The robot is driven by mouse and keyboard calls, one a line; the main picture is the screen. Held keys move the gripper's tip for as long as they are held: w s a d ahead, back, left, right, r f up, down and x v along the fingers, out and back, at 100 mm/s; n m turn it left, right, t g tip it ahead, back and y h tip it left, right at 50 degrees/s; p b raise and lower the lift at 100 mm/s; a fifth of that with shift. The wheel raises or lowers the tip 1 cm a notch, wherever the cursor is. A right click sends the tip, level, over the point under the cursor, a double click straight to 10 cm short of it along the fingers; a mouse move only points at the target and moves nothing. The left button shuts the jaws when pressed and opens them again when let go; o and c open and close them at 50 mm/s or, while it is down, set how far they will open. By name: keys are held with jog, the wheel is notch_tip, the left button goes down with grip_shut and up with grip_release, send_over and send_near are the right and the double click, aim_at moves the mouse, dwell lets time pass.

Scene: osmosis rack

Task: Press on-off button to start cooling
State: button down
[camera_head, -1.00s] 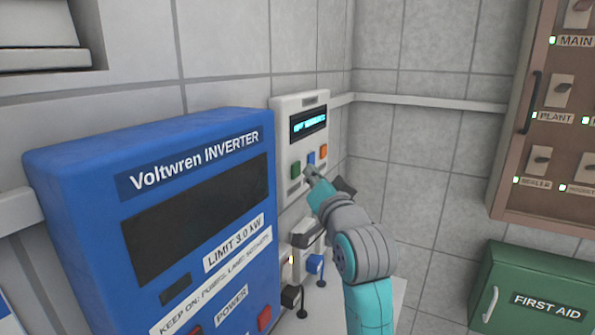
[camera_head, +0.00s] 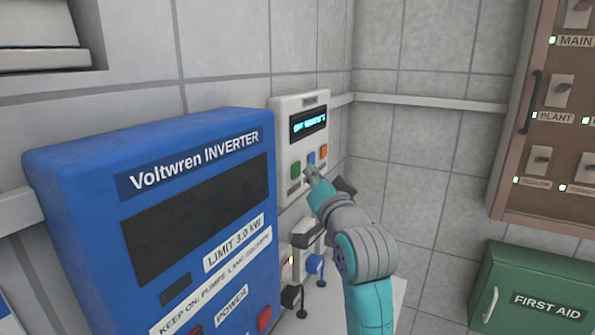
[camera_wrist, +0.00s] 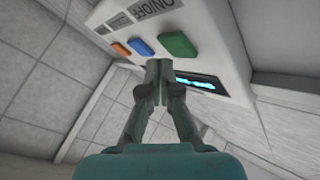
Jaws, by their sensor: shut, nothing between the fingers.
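A white control panel (camera_head: 287,106) is on the wall behind the blue inverter, with a lit display (camera_head: 308,124) showing blurred cyan text. Below the display are a green button (camera_head: 295,171), a blue button (camera_head: 310,158) and an orange button (camera_head: 323,151). In the wrist view the green button (camera_wrist: 177,45) lies nearest an "ON/OFF" label (camera_wrist: 153,10), with the blue button (camera_wrist: 142,47) and orange button (camera_wrist: 121,49) beside it. My gripper (camera_head: 310,171) is shut and empty, its tips (camera_wrist: 159,66) close to the panel by the green and blue buttons. I cannot tell whether they touch.
The large blue Voltwren inverter (camera_head: 60,190) stands at left, close to my arm. Levers with blue and black parts (camera_head: 315,264) sit below the panel. A green first aid box (camera_head: 500,265) and a brown switch board (camera_head: 512,150) are at right.

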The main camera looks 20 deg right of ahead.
jog(key=shift+w+a, duration=0.1)
jog(key=shift+w+a, duration=0.2)
jog(key=shift+w+a, duration=0.25)
jog(key=shift+a, duration=0.05)
dwell(1.0)
jog(key=shift+s+d, duration=0.1)
jog(key=shift+d, duration=0.05)
jog(key=shift+s+d, duration=0.45)
dwell(0.5)
jog(key=shift+s+d, duration=1.75)
jog(key=shift+s, duration=0.05)
jog(key=s+d, duration=0.8)
jog(key=shift+s+d, duration=0.25)
